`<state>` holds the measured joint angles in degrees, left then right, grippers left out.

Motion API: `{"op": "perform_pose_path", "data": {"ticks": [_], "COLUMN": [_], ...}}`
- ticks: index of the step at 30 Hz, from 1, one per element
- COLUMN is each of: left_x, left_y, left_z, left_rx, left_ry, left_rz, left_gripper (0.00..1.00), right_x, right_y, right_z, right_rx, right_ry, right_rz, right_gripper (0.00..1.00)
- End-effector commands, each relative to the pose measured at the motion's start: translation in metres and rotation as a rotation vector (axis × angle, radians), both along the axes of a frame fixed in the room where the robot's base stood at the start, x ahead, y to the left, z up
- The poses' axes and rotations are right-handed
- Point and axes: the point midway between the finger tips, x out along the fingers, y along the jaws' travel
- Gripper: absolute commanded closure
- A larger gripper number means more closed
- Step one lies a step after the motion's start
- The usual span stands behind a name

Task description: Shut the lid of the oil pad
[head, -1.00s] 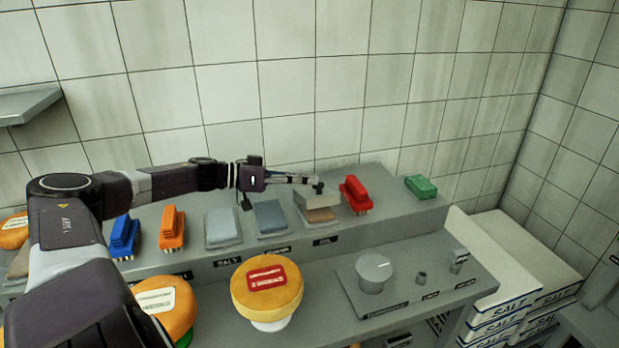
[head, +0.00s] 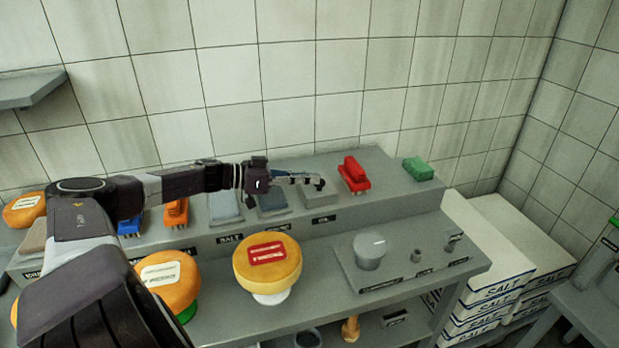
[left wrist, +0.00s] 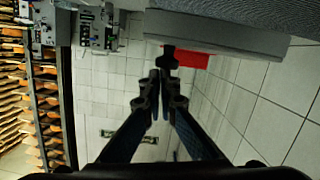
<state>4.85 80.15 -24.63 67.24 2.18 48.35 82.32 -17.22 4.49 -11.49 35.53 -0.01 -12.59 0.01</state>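The oil pad (head: 321,197) sits on the raised shelf above the label OIL. Its grey lid now lies low and looks flat, with no brown pad surface showing. My left gripper (head: 318,183) reaches in from the left, with its fingertips at the dark knob on the lid. In the left wrist view the gripper's fingers (left wrist: 166,76) are close together, just at a black knob (left wrist: 167,56) on a grey slab (left wrist: 220,36), which looks like the lid. I cannot tell whether they grip the knob. My right gripper is not in view.
A red brush (head: 353,173) stands right of the pad, with a green block (head: 418,169) farther right. A blue-grey pad (head: 271,204) lies to the left.

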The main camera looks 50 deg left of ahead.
Motion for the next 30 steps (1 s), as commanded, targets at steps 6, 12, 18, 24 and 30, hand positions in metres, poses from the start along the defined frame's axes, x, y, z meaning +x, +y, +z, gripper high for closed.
{"op": "perform_pose_path", "data": {"ticks": [6, 12, 18, 24, 30], "left_x": [-0.002, -0.001, 0.000, -0.008, -0.025], "left_y": [-0.002, -0.003, -0.005, -0.002, 0.007], "left_z": [-0.005, 0.004, 0.031, 0.038, 0.045], "left_rx": [0.000, 0.000, -0.001, 0.002, 0.003], "left_ry": [0.008, 0.008, 0.003, 0.009, 0.008], "left_rz": [-0.004, -0.004, -0.003, -0.001, -0.002], "left_gripper": [1.00, 1.00, 1.00, 1.00, 1.00], "right_x": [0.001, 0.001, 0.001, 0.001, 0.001], "right_y": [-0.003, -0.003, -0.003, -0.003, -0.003], "right_z": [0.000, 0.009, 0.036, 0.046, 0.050], "right_rx": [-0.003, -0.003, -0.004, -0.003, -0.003], "right_ry": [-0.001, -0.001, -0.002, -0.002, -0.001], "right_rz": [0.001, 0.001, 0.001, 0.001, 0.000], "right_gripper": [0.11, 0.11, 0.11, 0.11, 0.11]}}
